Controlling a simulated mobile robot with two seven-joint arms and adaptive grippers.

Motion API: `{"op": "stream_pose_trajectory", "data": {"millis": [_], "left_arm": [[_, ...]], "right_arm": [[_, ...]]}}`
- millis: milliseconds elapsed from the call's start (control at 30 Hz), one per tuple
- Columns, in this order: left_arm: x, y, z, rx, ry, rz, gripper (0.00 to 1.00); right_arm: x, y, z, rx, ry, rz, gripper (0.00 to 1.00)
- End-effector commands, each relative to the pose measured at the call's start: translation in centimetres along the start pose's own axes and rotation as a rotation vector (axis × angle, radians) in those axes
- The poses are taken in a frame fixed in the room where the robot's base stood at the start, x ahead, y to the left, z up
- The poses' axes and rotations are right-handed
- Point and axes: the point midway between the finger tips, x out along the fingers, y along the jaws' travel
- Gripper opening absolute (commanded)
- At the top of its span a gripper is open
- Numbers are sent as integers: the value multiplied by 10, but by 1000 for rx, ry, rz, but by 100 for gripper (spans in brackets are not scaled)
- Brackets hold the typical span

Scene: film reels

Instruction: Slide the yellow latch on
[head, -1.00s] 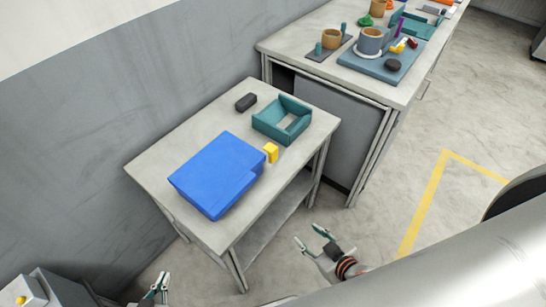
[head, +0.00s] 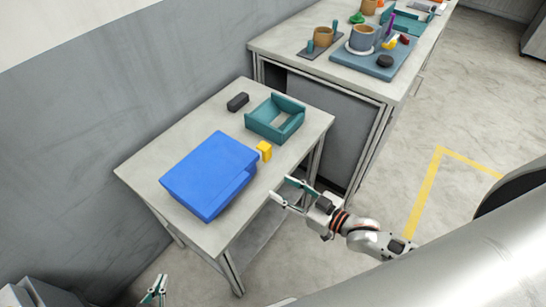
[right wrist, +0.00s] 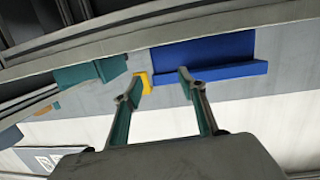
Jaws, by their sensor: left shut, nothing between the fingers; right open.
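The yellow latch (head: 264,150) is a small block at the right edge of the blue box (head: 208,176) on the small table. It also shows in the right wrist view (right wrist: 145,82), beside the blue box (right wrist: 208,54). My right gripper (head: 283,190) is open and empty, near the table's right edge and short of the latch. In the right wrist view its fingers (right wrist: 156,85) are spread apart, with the latch beyond the left finger. My left gripper (head: 156,288) is shut and empty, low at the bottom left, away from the table.
A teal open tray (head: 300,119) and a dark block (head: 238,102) stand on the small table (head: 150,163) behind the blue box. A larger workbench (head: 285,40) with cups and a blue-grey board (head: 375,69) stands at the back right.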

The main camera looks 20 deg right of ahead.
Motion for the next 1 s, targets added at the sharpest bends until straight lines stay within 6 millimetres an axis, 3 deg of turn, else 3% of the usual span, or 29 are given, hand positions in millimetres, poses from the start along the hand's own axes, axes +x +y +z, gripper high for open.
{"op": "stream_pose_trajectory", "data": {"millis": [100, 300, 467, 800, 1000], "left_arm": [[5, 6, 0, 2, 12, 10, 0], [6, 7, 0, 5, 17, 13, 0], [5, 6, -3, 5, 21, 12, 0], [5, 5, -3, 6, 20, 10, 0], [5, 5, 0, 7, 14, 10, 0]], "right_arm": [[9, 33, -19, -4, 84, -47, 41], [11, 61, -39, 8, 151, -73, 41], [23, 62, -44, 12, 158, -74, 41], [73, 58, -51, 12, 156, -74, 41], [86, 57, -53, 11, 155, -74, 41]]}}
